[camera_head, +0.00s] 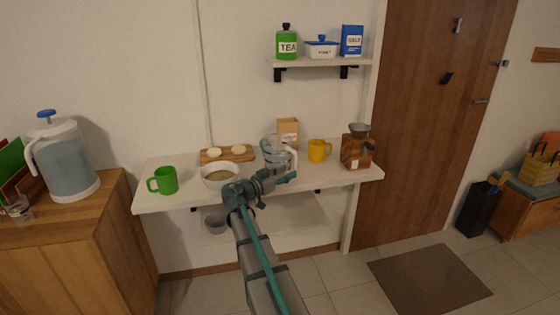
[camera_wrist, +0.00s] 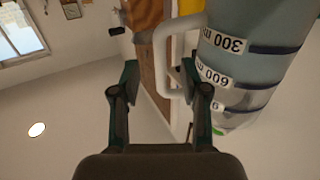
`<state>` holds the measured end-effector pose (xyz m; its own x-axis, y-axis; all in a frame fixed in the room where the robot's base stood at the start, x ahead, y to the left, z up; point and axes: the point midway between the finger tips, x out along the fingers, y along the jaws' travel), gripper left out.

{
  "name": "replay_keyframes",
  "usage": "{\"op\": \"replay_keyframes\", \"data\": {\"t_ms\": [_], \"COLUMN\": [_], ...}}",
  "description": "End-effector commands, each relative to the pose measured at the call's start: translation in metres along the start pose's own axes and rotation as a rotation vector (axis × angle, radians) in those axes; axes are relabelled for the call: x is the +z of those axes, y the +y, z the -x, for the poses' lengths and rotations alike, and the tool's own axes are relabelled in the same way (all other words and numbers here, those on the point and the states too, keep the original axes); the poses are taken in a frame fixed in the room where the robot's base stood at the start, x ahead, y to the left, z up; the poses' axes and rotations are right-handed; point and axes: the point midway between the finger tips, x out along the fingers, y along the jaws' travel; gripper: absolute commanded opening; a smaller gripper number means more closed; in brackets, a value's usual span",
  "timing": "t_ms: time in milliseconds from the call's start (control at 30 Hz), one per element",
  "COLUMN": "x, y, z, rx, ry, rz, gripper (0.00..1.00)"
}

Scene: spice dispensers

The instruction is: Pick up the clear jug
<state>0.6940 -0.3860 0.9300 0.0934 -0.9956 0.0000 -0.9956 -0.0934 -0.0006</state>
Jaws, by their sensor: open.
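The clear jug (camera_head: 273,152) stands upright on the white wall table, with measuring marks on its side and a pale handle on its right. In the wrist view the jug (camera_wrist: 262,45) fills the upper right, tilted in the picture, with 300 and 600 marks and its handle (camera_wrist: 160,55) towards the middle. My gripper (camera_head: 287,178) is in front of the jug near the table's front edge. In the wrist view my gripper (camera_wrist: 160,78) is open, and the handle's outer bar shows between its fingertips. I cannot tell whether the fingers touch the handle.
On the white table (camera_head: 330,175) a white bowl (camera_head: 221,181), a green mug (camera_head: 165,181) and a board (camera_head: 226,159) are left of the jug. A yellow mug (camera_head: 318,150), paper bag (camera_head: 288,130) and wooden grinder (camera_head: 355,152) are near its right. A shelf (camera_head: 325,62) is above.

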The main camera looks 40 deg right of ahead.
Motion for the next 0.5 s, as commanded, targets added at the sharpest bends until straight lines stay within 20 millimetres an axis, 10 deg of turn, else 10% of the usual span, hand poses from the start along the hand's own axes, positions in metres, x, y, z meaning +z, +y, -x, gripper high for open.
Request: {"op": "replay_keyframes", "data": {"t_ms": [500], "x": [0.004], "y": [0.000], "z": [-0.051], "rx": [0.001], "ry": [0.000], "rz": [0.000], "gripper": [0.45]}}
